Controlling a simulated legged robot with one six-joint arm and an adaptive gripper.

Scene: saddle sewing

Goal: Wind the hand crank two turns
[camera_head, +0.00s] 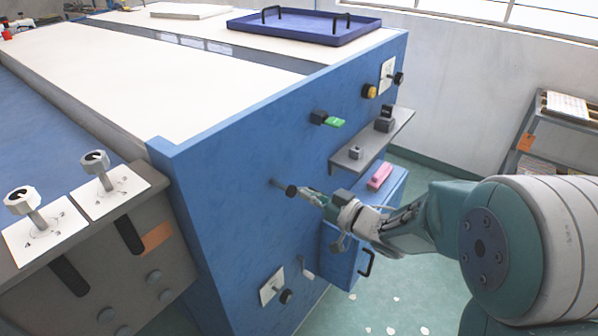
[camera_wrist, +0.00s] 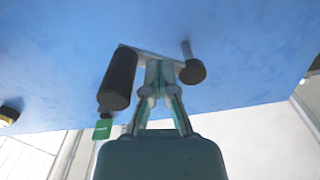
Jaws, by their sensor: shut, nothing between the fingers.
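The hand crank sticks out of the blue side panel of the bench. In the wrist view it has a black cylindrical grip (camera_wrist: 118,79), a black round end (camera_wrist: 194,72) on a grey shaft, and a grey crank arm partly hidden behind my fingers. In the head view only a black part of the crank (camera_head: 291,190) and its shaft show clearly. My gripper (camera_head: 312,199) is at the crank; in the wrist view its shut fingers (camera_wrist: 159,72) lie between the grip and the round end, over the crank arm. I cannot tell whether they touch it. The fingers hold nothing.
A grey shelf (camera_head: 372,140) with small dark blocks juts from the panel above right of my gripper. A pink object (camera_head: 380,175) rests on a blue cabinet (camera_head: 343,255) below. A lower knob (camera_head: 286,296) protrudes.

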